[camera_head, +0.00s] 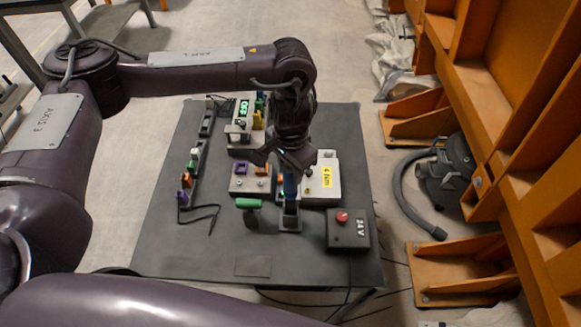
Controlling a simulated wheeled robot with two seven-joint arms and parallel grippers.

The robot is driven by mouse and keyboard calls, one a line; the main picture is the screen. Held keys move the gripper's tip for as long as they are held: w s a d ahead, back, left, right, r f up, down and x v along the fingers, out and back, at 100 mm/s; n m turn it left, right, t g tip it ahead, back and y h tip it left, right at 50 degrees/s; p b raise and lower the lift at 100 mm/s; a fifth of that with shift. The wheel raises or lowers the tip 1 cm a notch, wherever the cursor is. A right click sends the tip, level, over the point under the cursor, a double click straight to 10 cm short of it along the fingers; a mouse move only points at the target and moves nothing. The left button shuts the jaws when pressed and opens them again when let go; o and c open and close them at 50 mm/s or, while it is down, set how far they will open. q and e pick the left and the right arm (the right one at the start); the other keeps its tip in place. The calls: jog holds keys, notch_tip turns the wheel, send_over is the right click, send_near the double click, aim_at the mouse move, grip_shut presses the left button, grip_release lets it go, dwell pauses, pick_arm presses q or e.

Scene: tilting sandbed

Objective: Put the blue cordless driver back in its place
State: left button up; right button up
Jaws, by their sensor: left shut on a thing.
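My left gripper (289,168) points down over the middle of the dark table and is shut on the blue cordless driver (290,187). My right gripper is not in view.
A green-handled tool (248,203) stands just left of the holder. A black 24V box with a red button (348,230) is at right. A light block labelled 4 Nm (327,190) and a lit OFF unit (243,118) stand behind. The table's front (190,255) is mostly clear.

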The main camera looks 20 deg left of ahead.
aim_at(290, 187)
pick_arm(q)
jog(key=shift+f+b, duration=0.55)
jog(key=shift+f, duration=0.55)
jog(key=shift+f+b, duration=1.05)
jog(key=shift+f, duration=1.55)
jog(key=o, duration=1.6)
jog(key=shift+f, duration=0.1)
notch_tip(290, 187, up, 8)
jog(key=p, duration=0.8)
jog(key=shift+s, duration=0.1)
